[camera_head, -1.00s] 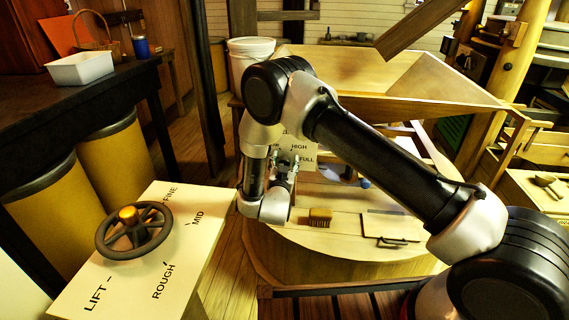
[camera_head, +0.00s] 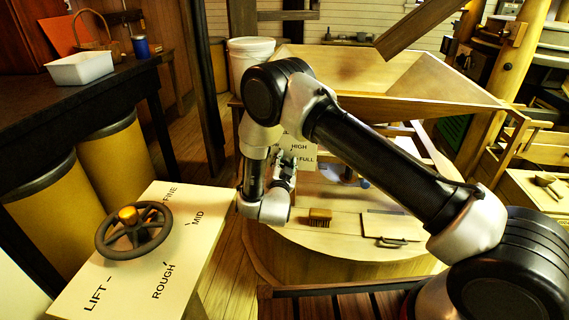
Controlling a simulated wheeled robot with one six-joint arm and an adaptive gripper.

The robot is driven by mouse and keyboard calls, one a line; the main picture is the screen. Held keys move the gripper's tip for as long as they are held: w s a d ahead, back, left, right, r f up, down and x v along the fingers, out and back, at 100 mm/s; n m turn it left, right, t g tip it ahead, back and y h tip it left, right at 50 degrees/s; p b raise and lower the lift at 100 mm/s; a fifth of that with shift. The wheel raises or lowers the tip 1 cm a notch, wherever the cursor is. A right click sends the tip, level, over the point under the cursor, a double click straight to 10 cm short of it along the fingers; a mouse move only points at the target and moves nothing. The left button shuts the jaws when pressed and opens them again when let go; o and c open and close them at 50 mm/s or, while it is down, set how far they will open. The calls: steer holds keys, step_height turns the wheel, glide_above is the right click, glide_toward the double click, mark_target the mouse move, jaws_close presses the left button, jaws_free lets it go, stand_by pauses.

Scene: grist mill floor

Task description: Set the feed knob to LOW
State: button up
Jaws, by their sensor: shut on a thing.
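The feed plate (camera_head: 303,156) is a pale panel below the hopper, with HIGH and FULL readable on its right part. Its left part, with the knob and any LOW mark, is hidden behind my arm and gripper. My gripper (camera_head: 284,168) is at the plate's left side, small and partly covered by my wrist. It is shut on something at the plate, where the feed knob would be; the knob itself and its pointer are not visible.
A lift handwheel (camera_head: 134,230) sits on a box marked FINE, MID, ROUGH at left. The wooden hopper (camera_head: 400,82) stands behind my arm.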

steer(key=m, duration=0.3)
steer(key=shift+m, duration=2.2)
steer(key=shift+f, duration=0.1)
steer(key=o, duration=1)
steer(key=shift+o, duration=0.2)
steer(key=s+a, duration=0.2)
steer(key=s, duration=1)
steer(key=shift+f, duration=0.15)
